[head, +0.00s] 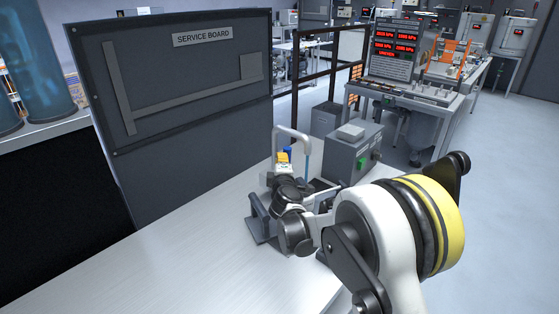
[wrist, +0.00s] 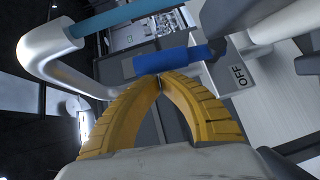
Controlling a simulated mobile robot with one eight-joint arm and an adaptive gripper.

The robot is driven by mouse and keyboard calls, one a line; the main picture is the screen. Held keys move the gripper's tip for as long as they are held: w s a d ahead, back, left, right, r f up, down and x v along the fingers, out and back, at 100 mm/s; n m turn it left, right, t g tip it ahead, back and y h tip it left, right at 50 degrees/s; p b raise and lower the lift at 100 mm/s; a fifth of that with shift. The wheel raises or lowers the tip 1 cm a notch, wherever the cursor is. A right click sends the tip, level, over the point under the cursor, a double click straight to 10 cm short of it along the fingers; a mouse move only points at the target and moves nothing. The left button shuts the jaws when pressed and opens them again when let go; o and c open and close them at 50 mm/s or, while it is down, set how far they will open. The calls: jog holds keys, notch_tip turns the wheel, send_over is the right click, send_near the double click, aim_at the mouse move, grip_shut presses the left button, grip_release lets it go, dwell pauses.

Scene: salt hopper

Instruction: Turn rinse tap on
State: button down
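The rinse tap has a pale curved spout (head: 293,130), which also shows in the wrist view (wrist: 50,55). A light blue column (head: 307,166), looking like running water, comes from the spout's end; it also shows in the wrist view (wrist: 130,13). The tap's blue lever (wrist: 172,60) lies across the wrist view just beyond my fingertips; a bit of it shows in the head view (head: 288,150). My gripper (wrist: 160,82) has its yellow fingers brought together at the tips, with nothing seen between them. Whether the tips touch the lever I cannot tell. In the head view my gripper (head: 283,157) is beside the spout.
An "OFF" label (wrist: 238,76) is on a pale block right of the lever. A grey box with a green button (head: 350,153) stands right of the tap. The service board (head: 180,80) rises behind the bench (head: 120,270), whose front left is clear.

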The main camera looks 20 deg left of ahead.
aim_at(290, 153)
jog(key=shift+w+d+r+m+g+p, duration=0.15)
jog(key=shift+w+m+g+p, duration=0.15)
jog(key=shift+w, duration=0.05)
jog(key=shift+w+d+r+m+g+p, duration=0.15)
jog(key=shift+w+d+m+g+p, duration=0.2)
jog(key=shift+w+g, duration=0.25)
jog(key=shift+w+d+f+b, duration=0.15)
jog(key=shift+w+d, duration=0.1)
jog(key=shift+w, duration=0.5)
jog(key=shift+w+d+f+b, duration=0.15)
jog(key=shift+w+d, duration=0.1)
jog(key=shift+w, duration=0.45)
jog(key=shift+r, duration=0.1)
